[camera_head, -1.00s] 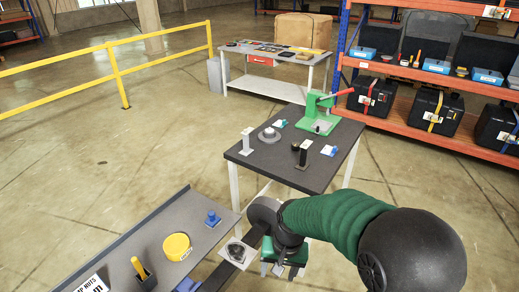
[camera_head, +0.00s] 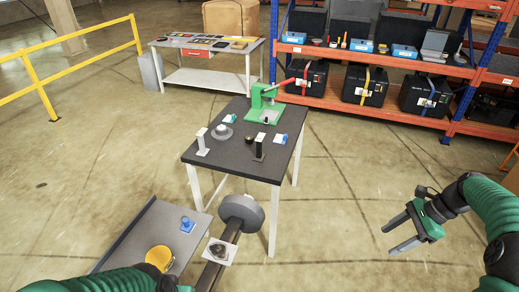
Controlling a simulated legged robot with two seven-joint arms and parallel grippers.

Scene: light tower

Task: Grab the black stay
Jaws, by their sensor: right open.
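The black stay (camera_head: 259,149) is a slim dark upright piece on a small foot, standing on the dark-topped table (camera_head: 225,160), right of its middle. A similar white upright piece (camera_head: 203,144) stands near the table's left edge. My right gripper (camera_head: 394,237) is open and empty over the floor, well right of the table and nearer to me. Its two grey fingers point left, and it touches nothing. My left arm's green sleeve shows at the bottom left; its gripper is outside the view.
A green press (camera_head: 264,104) with a red handle stands at the table's back. A grey round disc (camera_head: 242,211) on a dark bar is before the table. A grey bench (camera_head: 158,226) holds a yellow tub (camera_head: 160,258). Open floor lies right of the table.

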